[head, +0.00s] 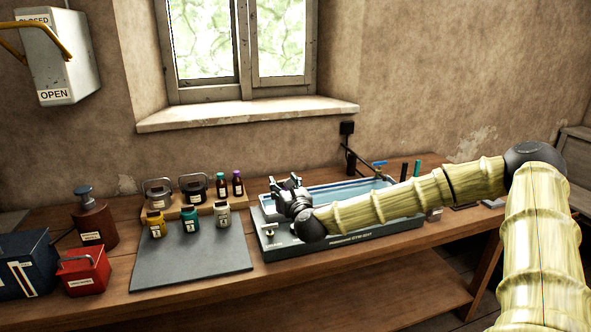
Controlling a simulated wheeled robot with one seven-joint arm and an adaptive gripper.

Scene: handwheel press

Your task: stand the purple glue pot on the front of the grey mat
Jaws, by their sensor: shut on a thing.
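The grey mat (190,268) lies on the bench left of the middle, and its front half is bare. My gripper (286,184) is to the right of the mat, over the left part of a blue-topped grey machine. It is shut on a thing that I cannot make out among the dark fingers. I see no purple glue pot standing in view; one may be hidden by my gripper or arm.
The machine (282,245) borders the mat on the right. A red box (84,273), a brown pump bottle (93,225) and a dark blue box (25,265) stand left.

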